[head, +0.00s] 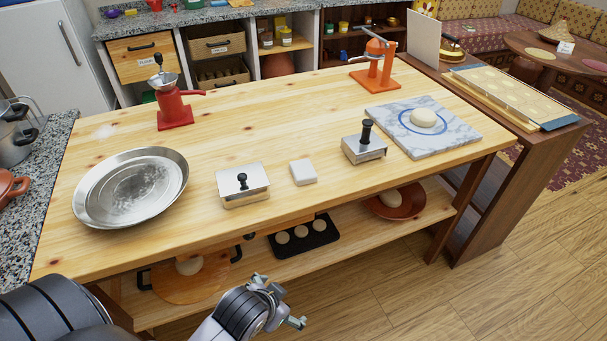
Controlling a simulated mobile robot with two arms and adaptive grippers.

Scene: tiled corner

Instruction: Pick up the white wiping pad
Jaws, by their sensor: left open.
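The white wiping pad (303,172) is a small pale square block lying flat on the wooden table (240,115), near the middle of its front part. It sits between a metal-topped box with a black knob and a metal press with a black handle, apart from both. My left gripper (281,300) is at the bottom of the picture, in front of the table and well short of the pad. It is open, with nothing seen between its fingers. My right gripper is not in view.
The metal-topped box (243,187) is left of the pad, the black-handled press (364,146) right. A large metal tray (132,187) lies at left, a marble slab with dough (455,140) at right. Red and orange devices stand behind. A shelf below holds a black tray (303,238).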

